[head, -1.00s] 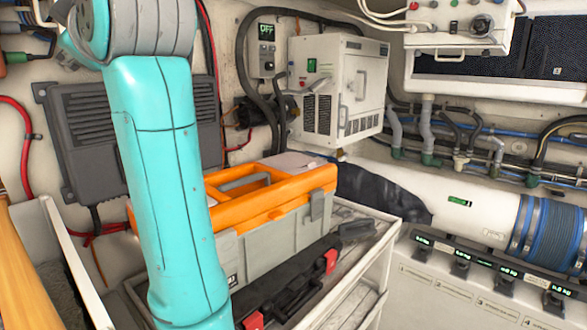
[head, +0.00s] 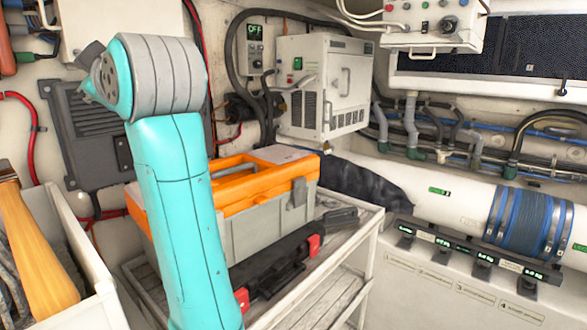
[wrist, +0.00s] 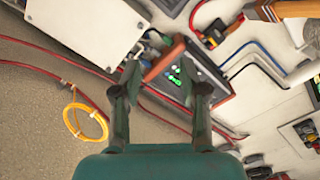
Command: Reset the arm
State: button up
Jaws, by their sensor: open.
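My turquoise arm (head: 180,200) rises through the left half of the head view, with a grey joint at its top. My gripper (wrist: 162,90) shows only in the wrist view, its two dark green fingers apart with nothing held between them. Beyond the fingers is a dark device with green lights (wrist: 182,76) on the wall. It appears behind the fingertips, and I cannot tell the distance. The gripper is outside the head view.
An orange and grey toolbox (head: 262,200) stands on a white cart (head: 345,262) behind my arm. A white bin (head: 92,285) holding a wooden-handled thing is at lower left. Red cables (wrist: 58,62) and a yellow coil (wrist: 84,122) show in the wrist view.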

jog(key=w+d+f+m+t+h, duration=0.1)
jog(key=w+d+f+m, duration=0.15)
jog(key=f, duration=0.75)
jog(key=w+d+f+m+h, duration=0.15)
jog(key=d+f, duration=0.25)
jog(key=f, duration=0.5)
jog(key=w+d+f+m+t, duration=0.1)
jog(key=w+d+f, duration=0.2)
jog(key=f, duration=0.7)
jog(key=s+d+f+m+h, duration=0.2)
jog(key=s+d+f, duration=0.2)
jog(key=d+f, duration=0.6)
jog(key=s+d+f+m+h, duration=0.2)
jog(key=s+d+f, duration=0.3)
jog(key=f, duration=0.9)
jog(key=s+d+f+m+t+h, duration=0.1)
jog(key=s+d+f+m+h, duration=0.15)
jog(key=s+d+f, duration=0.5)
jog(key=s+d+f+m+h, duration=0.1)
jog(key=s+d+f+m, duration=0.3)
jog(key=s+d, duration=0.6)
jog(key=s+d+r+m+h, duration=0.1)
jog(key=s+d+r, duration=0.1)
jog(key=s, duration=1.1)
jog(key=s+d+r+m+h, duration=0.1)
jog(key=s+d+h, duration=0.1)
jog(key=s, duration=1.1)
jog(key=shift+d+r+m, duration=0.35)
jog(key=shift+d+r, duration=0.05)
jog(key=shift+d, duration=0.3)
